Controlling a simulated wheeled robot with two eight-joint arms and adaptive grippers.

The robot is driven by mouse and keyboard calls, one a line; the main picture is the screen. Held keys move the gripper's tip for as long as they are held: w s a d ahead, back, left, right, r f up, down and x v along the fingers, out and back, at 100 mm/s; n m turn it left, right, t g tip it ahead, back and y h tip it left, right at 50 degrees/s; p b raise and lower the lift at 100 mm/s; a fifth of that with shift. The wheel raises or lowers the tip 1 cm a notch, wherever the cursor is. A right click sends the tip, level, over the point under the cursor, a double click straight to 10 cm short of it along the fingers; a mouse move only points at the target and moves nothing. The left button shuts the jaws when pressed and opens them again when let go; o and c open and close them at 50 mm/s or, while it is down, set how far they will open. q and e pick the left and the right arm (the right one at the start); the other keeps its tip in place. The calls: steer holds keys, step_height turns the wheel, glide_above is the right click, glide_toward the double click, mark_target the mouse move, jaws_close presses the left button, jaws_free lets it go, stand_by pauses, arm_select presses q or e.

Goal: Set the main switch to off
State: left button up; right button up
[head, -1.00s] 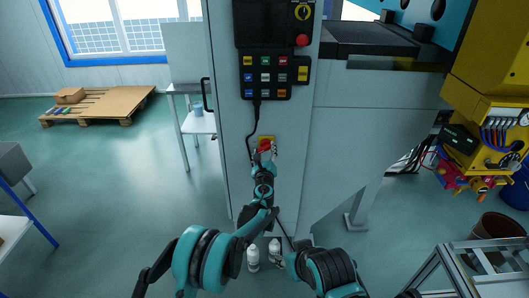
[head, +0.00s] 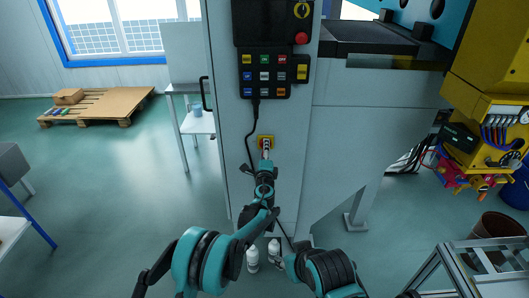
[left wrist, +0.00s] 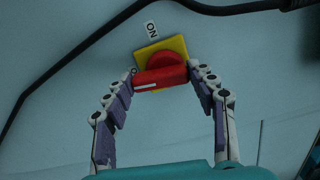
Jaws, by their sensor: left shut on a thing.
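The main switch has a red handle (left wrist: 160,76) on a yellow plate (left wrist: 178,45), mounted on the front of the grey cabinet. The yellow plate also shows in the head view (head: 265,138). My left gripper (left wrist: 160,77) is shut on the red handle, one fingertip at each end. The handle lies crosswise in the left wrist view, its white mark at the left end. An ON label (left wrist: 151,29) is above the plate. Another label at the left is mostly hidden by a fingertip. My right gripper cannot be made out in the head view.
A button panel (head: 265,74) and a red round button (head: 302,38) are above the switch. A black cable (head: 250,130) hangs close to its left. Yellow equipment (head: 490,110) stands at the right, a pallet (head: 100,103) at the far left.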

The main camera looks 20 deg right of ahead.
arm_select(q)
steer(key=shift+n, duration=0.8)
steer(key=o, duration=1.2)
steer(key=shift+c, duration=0.2)
steer(key=shift+s, duration=0.15)
steer(key=v, duration=1.1)
steer(key=shift+s, duration=0.35)
steer(key=shift+a, duration=0.15)
